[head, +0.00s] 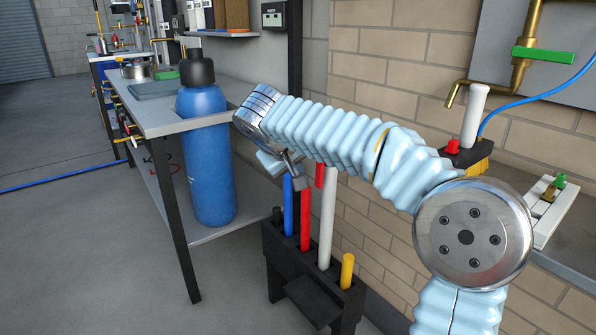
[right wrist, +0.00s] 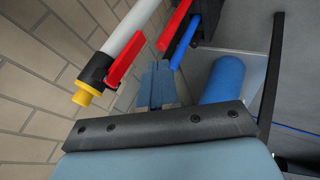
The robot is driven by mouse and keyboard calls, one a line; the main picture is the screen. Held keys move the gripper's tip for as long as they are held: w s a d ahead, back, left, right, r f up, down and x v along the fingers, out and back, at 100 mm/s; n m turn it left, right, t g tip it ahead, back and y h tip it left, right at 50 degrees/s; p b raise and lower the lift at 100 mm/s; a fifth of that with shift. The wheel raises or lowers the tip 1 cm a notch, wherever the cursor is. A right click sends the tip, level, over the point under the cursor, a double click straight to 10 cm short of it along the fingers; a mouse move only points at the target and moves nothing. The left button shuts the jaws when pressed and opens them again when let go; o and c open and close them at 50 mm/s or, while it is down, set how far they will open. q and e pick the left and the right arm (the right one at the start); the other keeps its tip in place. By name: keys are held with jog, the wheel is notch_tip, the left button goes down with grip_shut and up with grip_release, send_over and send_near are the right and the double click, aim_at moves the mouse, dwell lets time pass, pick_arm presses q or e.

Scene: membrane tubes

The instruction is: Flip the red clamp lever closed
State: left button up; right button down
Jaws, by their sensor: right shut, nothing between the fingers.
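The red clamp lever (right wrist: 123,54) shows in the right wrist view. It sits on a black clamp (right wrist: 95,71) around the end of a white tube (right wrist: 136,24), with a yellow tip (right wrist: 86,97) beyond it. The lever slants alongside the tube at a small angle. In the head view a red piece (head: 319,176) shows beside the upright white tube (head: 327,215), and my right arm hides the top. My right gripper (right wrist: 157,76) is shut and empty, to the right of the lever in the wrist view and apparently apart from it. My left gripper is not in view.
A black rack (head: 300,275) holds the white tube beside blue (head: 288,210), red (head: 305,225) and yellow (head: 347,270) tubes. A brick wall (head: 385,240) stands close behind. A workbench (head: 165,118) and a blue gas cylinder (head: 208,150) stand to the left. The floor at left is mostly clear.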

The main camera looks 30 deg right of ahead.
jog(key=p+v, duration=0.1)
jog(key=v, duration=0.7)
jog(key=shift+s+a+r, duration=0.15)
jog(key=shift+a, duration=0.05)
jog(key=w+a+f+n+g+y+p, duration=0.15)
jog(key=a+f, duration=0.25)
jog(key=f, duration=0.7)
jog(key=a+f+n+y, duration=0.1)
jog(key=a+f+y, duration=0.3)
jog(key=f, duration=0.7)
jog(key=w+a+f+n+g+y+p, duration=0.15)
jog(key=a+f, duration=0.35)
jog(key=f, duration=0.6)
jog(key=s+a+f+m+y, duration=0.1)
jog(key=s+a+f+m, duration=0.1)
jog(key=s+f, duration=0.8)
jog(key=s+a+f+m+y+p, duration=0.1)
jog(key=s+a+f+m+y, duration=0.1)
jog(key=s+f, duration=0.8)
jog(key=shift+s+f+m+g+y, duration=0.3)
jog(key=shift+s+f+m+g, duration=0.1)
jog(key=shift+f+m, duration=0.5)
jog(key=shift+a+f, duration=0.1)
jog(key=shift+a, duration=0.05)
